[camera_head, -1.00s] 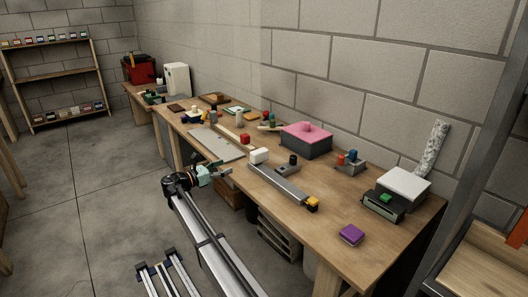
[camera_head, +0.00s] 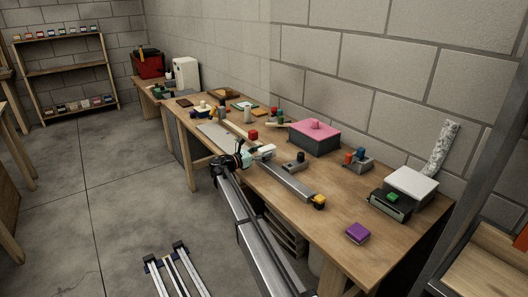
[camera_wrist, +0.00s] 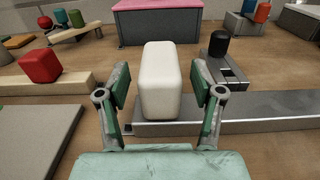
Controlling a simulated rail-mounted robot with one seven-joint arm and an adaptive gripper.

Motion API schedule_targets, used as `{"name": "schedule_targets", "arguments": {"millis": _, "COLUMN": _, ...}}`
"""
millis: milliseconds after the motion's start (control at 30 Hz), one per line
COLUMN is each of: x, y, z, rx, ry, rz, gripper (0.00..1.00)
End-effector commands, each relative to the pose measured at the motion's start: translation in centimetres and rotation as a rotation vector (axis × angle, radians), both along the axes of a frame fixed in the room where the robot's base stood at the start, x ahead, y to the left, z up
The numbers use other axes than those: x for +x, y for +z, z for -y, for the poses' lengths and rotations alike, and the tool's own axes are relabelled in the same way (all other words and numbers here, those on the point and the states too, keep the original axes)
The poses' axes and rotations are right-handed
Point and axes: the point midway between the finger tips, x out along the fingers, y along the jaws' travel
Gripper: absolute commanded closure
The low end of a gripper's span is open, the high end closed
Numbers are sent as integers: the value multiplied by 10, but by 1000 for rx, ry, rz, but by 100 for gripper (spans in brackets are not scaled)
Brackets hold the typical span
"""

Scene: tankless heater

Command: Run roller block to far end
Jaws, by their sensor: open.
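A white rounded block (camera_wrist: 160,80) stands upright at the left end of a long grey metal rail (camera_wrist: 265,108) in the wrist view. In the head view my gripper (camera_head: 252,156) is at the bench's front side. Which piece is the roller block is not certain.
A grey block with a black knob (camera_wrist: 230,58) sits behind the rail. A red block (camera_wrist: 40,65) rests on a beige bar at left. A pink-topped box (camera_head: 315,136) stands behind, and a purple block (camera_head: 357,233) lies on the right. The rail's top looks clear between its ends.

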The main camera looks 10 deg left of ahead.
Motion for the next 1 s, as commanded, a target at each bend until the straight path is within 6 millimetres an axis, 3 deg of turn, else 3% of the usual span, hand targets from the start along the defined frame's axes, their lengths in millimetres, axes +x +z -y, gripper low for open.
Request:
{"name": "schedule_targets", "arguments": {"millis": 433, "x": 6, "y": 0, "z": 7, "rx": 0, "ry": 0, "rz": 0, "gripper": 33}}
{"name": "schedule_targets", "arguments": {"millis": 600, "x": 6, "y": 0, "z": 7, "rx": 0, "ry": 0, "rz": 0, "gripper": 94}}
{"name": "schedule_targets", "arguments": {"millis": 633, "x": 6, "y": 0, "z": 7, "rx": 0, "ry": 0, "rz": 0, "gripper": 100}}
{"name": "schedule_targets", "arguments": {"millis": 867, "x": 3, "y": 0, "z": 10, "rx": 0, "ry": -1, "rz": 0, "gripper": 100}}
{"name": "schedule_targets", "arguments": {"millis": 1000, "x": -9, "y": 1, "z": 21, "rx": -1, "ry": -2, "rz": -1, "gripper": 100}}
